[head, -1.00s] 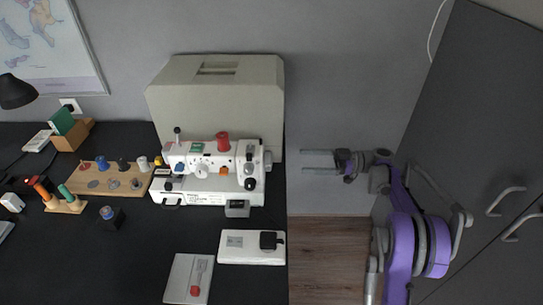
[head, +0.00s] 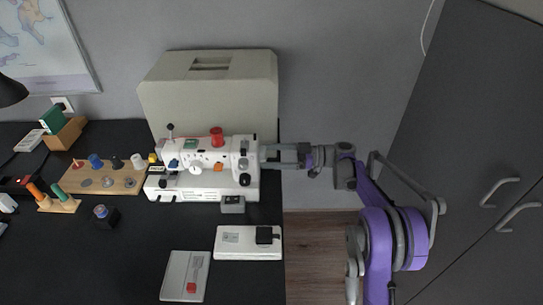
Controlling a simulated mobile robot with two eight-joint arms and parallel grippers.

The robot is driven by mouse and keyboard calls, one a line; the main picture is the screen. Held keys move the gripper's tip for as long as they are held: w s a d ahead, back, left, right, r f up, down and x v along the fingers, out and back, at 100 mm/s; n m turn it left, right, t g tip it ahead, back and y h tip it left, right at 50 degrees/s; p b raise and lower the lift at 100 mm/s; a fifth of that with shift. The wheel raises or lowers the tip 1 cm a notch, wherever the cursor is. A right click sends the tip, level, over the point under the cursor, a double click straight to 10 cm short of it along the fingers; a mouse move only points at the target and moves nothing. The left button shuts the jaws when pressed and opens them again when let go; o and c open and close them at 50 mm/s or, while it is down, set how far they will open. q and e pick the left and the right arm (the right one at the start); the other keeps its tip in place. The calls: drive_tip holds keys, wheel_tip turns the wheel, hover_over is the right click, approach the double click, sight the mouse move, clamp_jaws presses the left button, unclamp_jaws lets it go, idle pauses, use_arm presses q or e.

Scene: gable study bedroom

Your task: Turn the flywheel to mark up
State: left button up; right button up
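A white sewing machine (head: 205,180) stands on the black desk in front of a beige case. Its flywheel is at its right end, where my gripper covers it, so the wheel and its mark cannot be made out. My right gripper (head: 268,156) reaches in from the right with its two fingers level and pointing left. The fingers are apart, and their tips are at the machine's right end. Whether they touch the wheel cannot be told. My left gripper is not in view.
The beige case (head: 208,98) stands close behind the machine. A wooden spool board (head: 125,184) is to its left. Dark cupboard doors (head: 465,130) stand at the right. The floor gap right of the desk is free.

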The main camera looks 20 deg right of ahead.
drive_tip(key=c, duration=1.2)
drive_tip(key=shift+o, duration=0.2)
drive_tip(key=shift+m, duration=7.2)
drive_tip(key=o, duration=1.2)
